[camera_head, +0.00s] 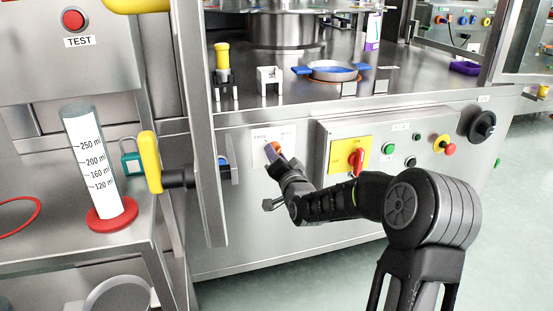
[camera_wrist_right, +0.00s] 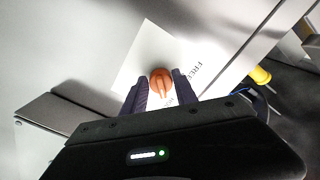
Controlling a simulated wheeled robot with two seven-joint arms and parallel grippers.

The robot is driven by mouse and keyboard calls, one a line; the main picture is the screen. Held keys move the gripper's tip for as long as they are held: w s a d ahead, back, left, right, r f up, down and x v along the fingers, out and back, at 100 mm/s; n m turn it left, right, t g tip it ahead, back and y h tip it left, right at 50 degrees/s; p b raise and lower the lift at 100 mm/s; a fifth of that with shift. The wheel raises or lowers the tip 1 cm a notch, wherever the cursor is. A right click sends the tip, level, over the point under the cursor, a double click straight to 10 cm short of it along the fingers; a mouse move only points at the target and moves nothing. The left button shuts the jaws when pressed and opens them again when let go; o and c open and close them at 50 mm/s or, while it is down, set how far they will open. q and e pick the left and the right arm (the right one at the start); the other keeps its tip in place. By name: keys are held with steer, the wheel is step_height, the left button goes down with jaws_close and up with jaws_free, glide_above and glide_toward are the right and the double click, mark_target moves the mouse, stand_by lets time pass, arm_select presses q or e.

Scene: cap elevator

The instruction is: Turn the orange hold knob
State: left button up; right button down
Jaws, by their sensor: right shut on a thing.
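The orange hold knob (camera_head: 272,147) sits on a white label plate (camera_head: 258,158) on the steel front panel of the machine. In the right wrist view the orange knob (camera_wrist_right: 160,82) lies between the two dark fingers, with its raised grip bar showing. The white label (camera_wrist_right: 143,58) behind it carries printed text, partly hidden by a finger. My right gripper (camera_head: 277,157) reaches the panel from the lower right and is shut on the knob; its fingers also show in the right wrist view (camera_wrist_right: 160,88). My left gripper is not in view.
A control box with a red-and-yellow rotary switch (camera_head: 355,158) and several buttons stands right of the knob, close to my right arm. A steel door post with a yellow handle (camera_head: 149,162) is to the left. A measuring cylinder (camera_head: 92,160) stands on the left table.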

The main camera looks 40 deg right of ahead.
stand_by(0.4)
steer(key=c, duration=1)
jaws_free()
steer(key=shift+s, duration=0.1)
steer(key=p+v, duration=0.2)
steer(key=v, duration=0.5)
steer(key=shift+s+a, duration=0.15)
steer(key=shift+s, duration=0.15)
